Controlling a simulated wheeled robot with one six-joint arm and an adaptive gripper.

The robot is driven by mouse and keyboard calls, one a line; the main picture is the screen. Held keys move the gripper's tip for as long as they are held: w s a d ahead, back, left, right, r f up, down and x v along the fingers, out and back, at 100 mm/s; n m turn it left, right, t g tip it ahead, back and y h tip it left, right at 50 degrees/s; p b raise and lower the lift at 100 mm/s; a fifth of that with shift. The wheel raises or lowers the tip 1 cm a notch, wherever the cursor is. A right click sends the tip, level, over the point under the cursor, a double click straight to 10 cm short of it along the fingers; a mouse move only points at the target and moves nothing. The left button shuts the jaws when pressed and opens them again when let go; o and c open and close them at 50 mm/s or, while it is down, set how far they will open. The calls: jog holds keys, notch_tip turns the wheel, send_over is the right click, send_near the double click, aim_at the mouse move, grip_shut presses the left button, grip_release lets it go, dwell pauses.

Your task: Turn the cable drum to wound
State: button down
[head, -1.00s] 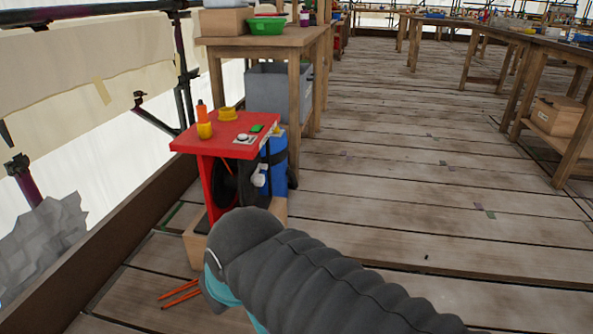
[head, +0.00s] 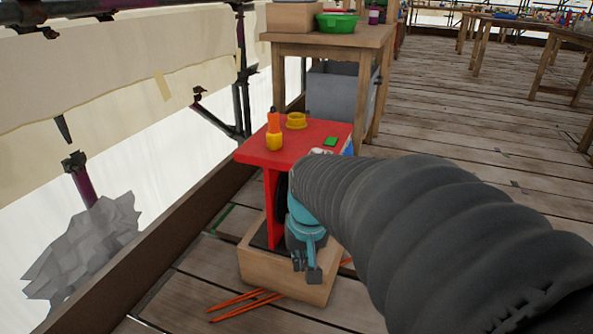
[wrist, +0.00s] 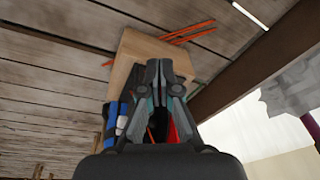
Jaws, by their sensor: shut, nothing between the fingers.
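The cable drum (head: 283,188) is a black disc under the red stand's top. In the head view only a dark sliver of it shows, because my arm hides the rest, so I cannot tell which way it is turned. The red stand (head: 262,157) sits on a pale wooden block (head: 258,268). My gripper (head: 308,275) points down in front of the stand and block. In the wrist view my gripper (wrist: 165,72) has its fingertips together and empty, over the wooden block (wrist: 128,72). I cannot tell whether it touches anything.
On the red top are an orange and yellow bottle (head: 274,132), a yellow ring (head: 296,121) and a green button (head: 330,141). Orange rods (head: 245,303) lie on the floor by the block. A wooden table (head: 335,42) stands behind.

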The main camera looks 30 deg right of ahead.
jog(key=w+d+f+m+t+y, duration=0.2)
jog(key=w+d+f+m, duration=0.5)
jog(key=d, duration=0.6)
jog(key=w+d+f+m+t+y+p, duration=0.1)
jog(key=w+d+f+m+t+y, duration=0.2)
jog(key=w+d+f+m, duration=0.7)
jog(key=w+d+f+m+t+y, duration=0.15)
jog(key=w+d+f, duration=0.4)
jog(key=d, duration=1.05)
jog(key=w+d+r+m+t+y, duration=0.1)
jog(key=w+d+r+t, duration=0.3)
jog(key=r, duration=0.3)
jog(key=w+a+r, duration=0.1)
jog(key=w+a, duration=0.6)
jog(key=shift+w+a+b, duration=0.2)
jog(key=shift+b, duration=0.25)
jog(key=shift+r, duration=0.35)
